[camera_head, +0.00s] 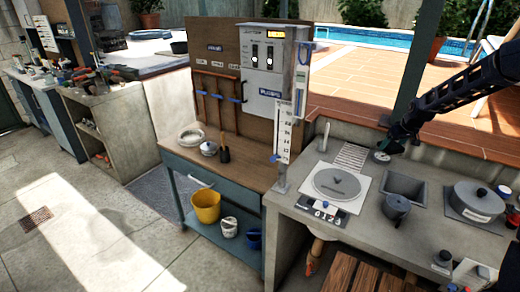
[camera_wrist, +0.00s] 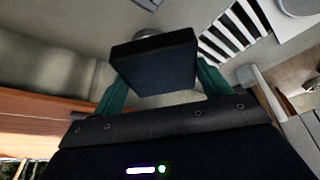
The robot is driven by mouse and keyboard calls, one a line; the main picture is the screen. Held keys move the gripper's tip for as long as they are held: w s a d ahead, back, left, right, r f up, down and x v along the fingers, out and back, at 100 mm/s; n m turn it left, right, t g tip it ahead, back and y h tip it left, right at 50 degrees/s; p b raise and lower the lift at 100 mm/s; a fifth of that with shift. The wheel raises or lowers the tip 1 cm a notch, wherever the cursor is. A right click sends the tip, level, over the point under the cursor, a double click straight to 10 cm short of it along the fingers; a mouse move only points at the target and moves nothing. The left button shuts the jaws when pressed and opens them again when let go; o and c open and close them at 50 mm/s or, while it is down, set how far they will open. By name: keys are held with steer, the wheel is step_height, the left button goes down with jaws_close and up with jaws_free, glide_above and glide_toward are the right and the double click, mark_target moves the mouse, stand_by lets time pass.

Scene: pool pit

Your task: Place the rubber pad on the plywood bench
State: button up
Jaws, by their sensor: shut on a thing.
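The rubber pad (camera_wrist: 155,62) is a dark, thick square block in the wrist view. My gripper (camera_wrist: 162,82) is shut on it, with a teal finger at its left and right sides. In the head view my gripper (camera_head: 391,147) is at the right, low over the back of the concrete counter; the pad is hard to make out there. The plywood bench (camera_head: 254,176) stands left of the counter, with a wooden top, a blue-grey frame and an upright brown back panel.
The concrete counter (camera_head: 290,200) carries a round-lidded plate (camera_head: 337,183), a sink (camera_head: 404,185) and pots. On the bench, a bowl (camera_head: 191,137), a lidded pot (camera_head: 208,148) and a dark cup (camera_head: 224,154) stand at the left. A vertical gauge (camera_head: 283,132) stands between bench and counter.

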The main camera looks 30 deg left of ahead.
steer(key=s+a+r+n+g, duration=0.1)
steer(key=s+a+n, duration=0.15)
steer(key=a, duration=0.35)
steer(key=s+a+r+n+g+y, duration=0.1)
steer(key=s+a+n, duration=0.15)
steer(key=a, duration=0.25)
steer(key=s+a+r+n, duration=0.1)
steer(key=s+a+n, duration=0.15)
steer(key=a, duration=0.35)
steer(key=m, duration=0.4)
glide_above(249, 167)
steer(key=d, duration=0.1)
step_height(249, 167, down, 13)
steer(key=shift+n+t, duration=0.25)
steer(key=shift+t, duration=0.15)
steer(key=shift+s+d+f, duration=0.1)
steer(key=shift+s+f, duration=0.05)
steer(key=shift+f, duration=1.7)
steer(key=shift+s+d+f, duration=0.1)
steer(key=shift+f, duration=1.7)
steer(key=shift+f, duration=0.1)
steer(key=o, duration=1.1)
